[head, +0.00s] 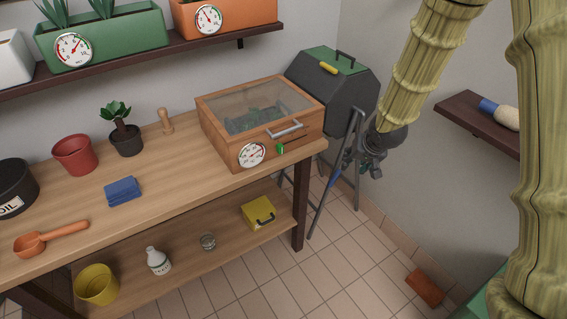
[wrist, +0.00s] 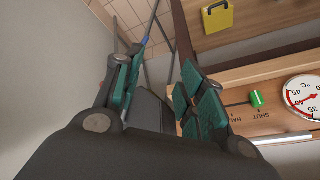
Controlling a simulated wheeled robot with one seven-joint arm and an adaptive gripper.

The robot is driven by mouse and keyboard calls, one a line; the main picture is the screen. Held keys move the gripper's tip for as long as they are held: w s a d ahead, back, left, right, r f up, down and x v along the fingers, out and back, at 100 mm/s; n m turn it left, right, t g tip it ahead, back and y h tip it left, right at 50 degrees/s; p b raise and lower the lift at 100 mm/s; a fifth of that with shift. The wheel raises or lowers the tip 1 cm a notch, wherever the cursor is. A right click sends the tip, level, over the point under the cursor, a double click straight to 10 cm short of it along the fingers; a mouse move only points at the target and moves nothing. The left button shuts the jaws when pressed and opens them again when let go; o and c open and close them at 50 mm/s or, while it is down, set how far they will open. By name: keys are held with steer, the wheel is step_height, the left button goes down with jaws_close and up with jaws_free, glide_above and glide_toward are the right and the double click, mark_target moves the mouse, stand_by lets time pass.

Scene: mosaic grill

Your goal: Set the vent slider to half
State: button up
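The vent slider is a small green knob (head: 280,149) on the front of a wooden box with a clear lid (head: 210,128), right of the box's dial. In the wrist view the green knob (wrist: 257,99) stands beside the word SHUT, at one end of a short dark slot. The slot runs toward a second label, partly hidden, reading HAL. My gripper (head: 367,163) hangs right of the box, in front of the grill, apart from the knob. In the wrist view my gripper (wrist: 160,85) has its two green-padded fingers spread, with nothing between them.
A round dial (head: 251,155) and a metal lid handle (head: 285,130) are close to the knob. The dark grill (head: 338,100) on legs stands behind my gripper. A yellow box (head: 258,213) lies on the lower shelf.

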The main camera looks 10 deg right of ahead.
steer(key=a+f+n+t+y+b, duration=0.35)
steer(key=a+f+b, duration=0.35)
steer(key=a, duration=0.3)
steer(key=n+t+y+b, duration=0.45)
steer(key=t+b, duration=0.25)
steer(key=b, duration=0.3)
glide_toward(280, 149)
step_height(280, 149, down, 2)
steer(key=s+d, duration=0.1)
steer(key=shift+h, duration=0.4)
steer(key=x, duration=1)
steer(key=shift+w+a+f, duration=0.1)
steer(key=shift+f, duration=0.05)
steer(key=shift+c, duration=0.4)
jaws_close()
